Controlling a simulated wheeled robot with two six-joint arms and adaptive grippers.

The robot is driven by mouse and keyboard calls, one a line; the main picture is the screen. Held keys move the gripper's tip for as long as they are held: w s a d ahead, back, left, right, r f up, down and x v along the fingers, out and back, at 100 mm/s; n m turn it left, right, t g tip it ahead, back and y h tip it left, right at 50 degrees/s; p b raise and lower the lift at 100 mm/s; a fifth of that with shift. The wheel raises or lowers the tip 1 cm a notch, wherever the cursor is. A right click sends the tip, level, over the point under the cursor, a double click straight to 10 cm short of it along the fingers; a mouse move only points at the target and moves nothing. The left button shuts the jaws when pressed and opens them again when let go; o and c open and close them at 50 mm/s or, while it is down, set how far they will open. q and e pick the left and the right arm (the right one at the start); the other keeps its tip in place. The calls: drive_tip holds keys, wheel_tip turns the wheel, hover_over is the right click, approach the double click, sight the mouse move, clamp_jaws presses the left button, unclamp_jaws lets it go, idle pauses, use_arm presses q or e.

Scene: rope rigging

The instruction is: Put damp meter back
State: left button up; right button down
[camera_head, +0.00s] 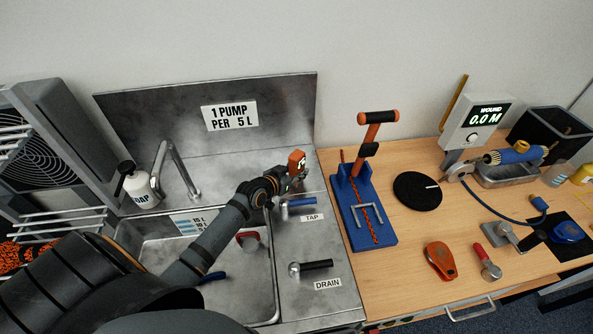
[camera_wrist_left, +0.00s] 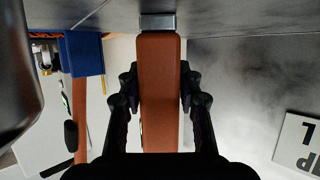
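The damp meter (camera_head: 297,160) looks like an orange handheld body with a small lit display. It is upright above the steel sink deck, near the tap lever. My left gripper (camera_head: 284,180) reaches it from the left. In the left wrist view the orange body (camera_wrist_left: 160,95) lies between the two fingers (camera_wrist_left: 160,100), which press close along both its sides. A grey metal piece (camera_wrist_left: 157,23) is at its far end; I cannot tell whether it is part of the meter or a holder. My right gripper is not in view.
A soap bottle (camera_head: 138,188) and faucet (camera_head: 176,170) stand left. A blue rope stand (camera_head: 358,215) is on the wooden bench, close to the right.

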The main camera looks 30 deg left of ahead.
sight(292, 172)
use_arm(q)
drive_tip(key=o, duration=0.3)
drive_tip(key=shift+o, duration=0.2)
drive_tip(key=shift+r, duration=0.1)
drive_tip(key=shift+s+r, duration=0.2)
drive_tip(key=p+v, duration=0.1)
drive_tip(key=v, duration=0.4)
drive_tip(key=shift+s+a+r+p, duration=0.1)
drive_tip(key=shift+s+r+p, duration=0.05)
drive_tip(key=shift+s+p, duration=0.25)
drive_tip(key=p+v, duration=0.3)
drive_tip(key=v, duration=0.2)
drive_tip(key=shift+s, duration=0.3)
